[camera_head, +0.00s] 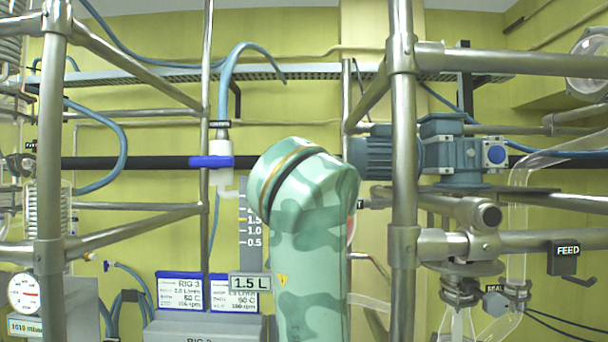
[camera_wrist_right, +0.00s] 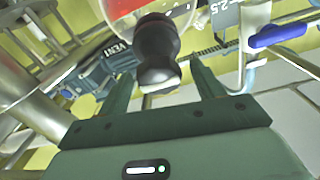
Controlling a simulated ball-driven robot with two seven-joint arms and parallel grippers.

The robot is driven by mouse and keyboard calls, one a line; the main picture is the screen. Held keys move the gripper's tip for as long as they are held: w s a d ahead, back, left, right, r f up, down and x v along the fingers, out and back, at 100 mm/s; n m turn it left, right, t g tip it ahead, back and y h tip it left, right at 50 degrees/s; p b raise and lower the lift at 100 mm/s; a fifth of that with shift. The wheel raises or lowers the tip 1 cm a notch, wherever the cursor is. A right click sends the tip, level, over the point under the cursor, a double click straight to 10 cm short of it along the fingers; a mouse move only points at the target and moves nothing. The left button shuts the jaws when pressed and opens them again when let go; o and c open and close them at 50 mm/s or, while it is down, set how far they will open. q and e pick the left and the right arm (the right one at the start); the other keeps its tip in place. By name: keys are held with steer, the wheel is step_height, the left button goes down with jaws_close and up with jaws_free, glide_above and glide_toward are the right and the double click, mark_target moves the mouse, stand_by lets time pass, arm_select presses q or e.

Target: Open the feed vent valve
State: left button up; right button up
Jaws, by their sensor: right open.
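A black rounded knob (camera_wrist_right: 158,52) with a pale end shows in the right wrist view, in front of a round part with red on it. My right gripper (camera_wrist_right: 163,76) is open, its two green fingers on either side of the knob with gaps visible. A label reading VENT (camera_wrist_right: 115,50) shows behind the left finger; I cannot tell for sure which part it names. In the head view my camouflage right arm hides the knob and the gripper. A blue-handled valve (camera_head: 211,161) on a white body is left of the arm. My left gripper is not in view.
Steel frame pipes (camera_head: 403,150) stand right of my arm, with a blue-grey motor (camera_head: 450,155) behind. A FEED tag (camera_head: 567,257) hangs at the right. Glass tubing (camera_head: 518,260) is nearby. A dark horizontal rod (camera_head: 130,162) crosses at the left.

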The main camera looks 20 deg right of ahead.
steer(key=shift+w+d, duration=0.25)
steer(key=shift+w, duration=0.3)
steer(key=c, duration=1)
